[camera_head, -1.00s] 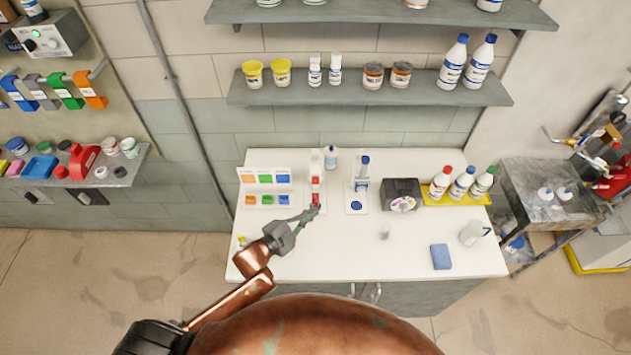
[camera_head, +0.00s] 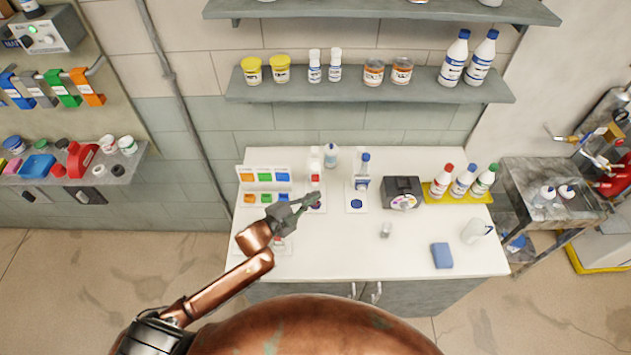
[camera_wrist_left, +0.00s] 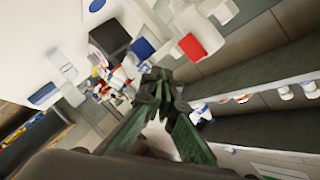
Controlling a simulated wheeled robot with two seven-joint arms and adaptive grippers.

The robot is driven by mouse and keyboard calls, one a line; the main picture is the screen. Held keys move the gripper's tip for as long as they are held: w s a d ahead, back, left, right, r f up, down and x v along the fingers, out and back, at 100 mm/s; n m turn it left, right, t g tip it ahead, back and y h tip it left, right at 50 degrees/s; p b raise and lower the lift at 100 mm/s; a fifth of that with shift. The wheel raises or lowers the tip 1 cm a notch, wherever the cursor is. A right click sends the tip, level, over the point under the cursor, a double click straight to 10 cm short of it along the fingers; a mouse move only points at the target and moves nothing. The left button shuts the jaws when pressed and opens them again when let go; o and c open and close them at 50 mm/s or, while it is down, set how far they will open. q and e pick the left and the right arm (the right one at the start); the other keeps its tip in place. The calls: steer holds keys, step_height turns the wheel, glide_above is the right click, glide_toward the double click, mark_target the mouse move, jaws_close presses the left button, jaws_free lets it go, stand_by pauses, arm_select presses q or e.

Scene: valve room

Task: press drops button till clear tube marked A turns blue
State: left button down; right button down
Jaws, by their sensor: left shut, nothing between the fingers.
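My left gripper (camera_head: 314,198) is shut and empty, at the front of a white dispenser with a red label (camera_head: 315,168) on the white counter. Its fingers overlap the dispenser's base, so I cannot tell if they touch it. In the left wrist view the closed fingers (camera_wrist_left: 157,88) are at the middle. A similar blue dispenser (camera_head: 362,170) stands to the right, with a dark blue spot on its base. A small greyish clear vessel (camera_head: 386,230) stands on the open counter. I cannot read a mark A or a drops button. My right gripper is out of view.
A colour chart rack (camera_head: 264,174) stands left of the dispensers. A dark box (camera_head: 403,188), bottles on a yellow tray (camera_head: 460,198), a blue sponge (camera_head: 442,256) and a clear jug (camera_head: 477,231) are to the right. A shelf (camera_head: 370,98) hangs above. The front middle of the counter is free.

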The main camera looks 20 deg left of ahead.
mark_target(315, 178)
arm_select(q)
steer(key=w, duration=0.1)
steer(key=w+a, duration=0.1)
steer(key=w, duration=0.1)
steer(key=shift+w, duration=0.2)
stand_by(1.2)
steer(key=shift+w, duration=0.1)
steer(key=shift+w, duration=0.3)
steer(key=shift+w+a, duration=0.2)
steer(key=shift+w, duration=0.3)
stand_by(1.0)
steer(key=shift+s, duration=0.15)
steer(key=shift+s+d+p, duration=0.25)
steer(key=shift+s+p, duration=0.2)
steer(key=shift+s, duration=0.35)
